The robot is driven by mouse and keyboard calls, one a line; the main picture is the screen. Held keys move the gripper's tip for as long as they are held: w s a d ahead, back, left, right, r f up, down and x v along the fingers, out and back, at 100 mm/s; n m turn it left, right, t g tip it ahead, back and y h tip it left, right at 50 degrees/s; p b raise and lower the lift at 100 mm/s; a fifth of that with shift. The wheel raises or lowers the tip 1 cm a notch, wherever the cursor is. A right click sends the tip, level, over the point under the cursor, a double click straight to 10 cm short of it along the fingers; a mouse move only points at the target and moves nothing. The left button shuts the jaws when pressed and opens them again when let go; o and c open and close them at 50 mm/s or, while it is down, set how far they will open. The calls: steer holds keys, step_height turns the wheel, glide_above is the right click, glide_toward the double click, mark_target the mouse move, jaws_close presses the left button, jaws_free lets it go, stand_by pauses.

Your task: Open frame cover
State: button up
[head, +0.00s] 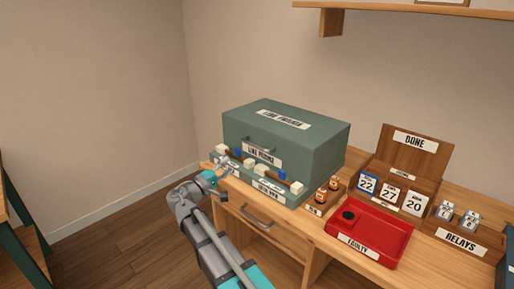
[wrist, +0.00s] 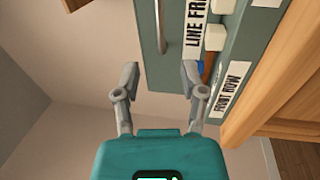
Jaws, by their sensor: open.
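The frame cover is a large grey-green box-shaped lid (head: 285,138), closed, on the desk in the head view. It has a label on top and a "LINE FRINGES"-like label, hard to read, on its front. A metal bar handle (head: 258,145) sits on its front face; it also shows in the wrist view (wrist: 161,28). My gripper (head: 222,170) is in front of the cover's left part, below the handle. In the wrist view my gripper (wrist: 158,80) has its fingers spread and empty, with the handle ahead of them, apart from both fingertips.
A front ledge with white blocks (head: 297,188) and a "FRONT ROW" label (wrist: 229,90) runs below the cover. A red tray (head: 390,235), orange-topped items (head: 321,195), a "DONE" box (head: 412,150) and a relays box (head: 460,238) stand right. A shelf (head: 420,8) hangs above.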

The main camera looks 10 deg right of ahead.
mark_target(254, 146)
steer(key=p+x, duration=0.2)
steer(key=x, duration=1.1)
steer(key=shift+w+d, duration=0.25)
steer(key=shift+d, duration=0.05)
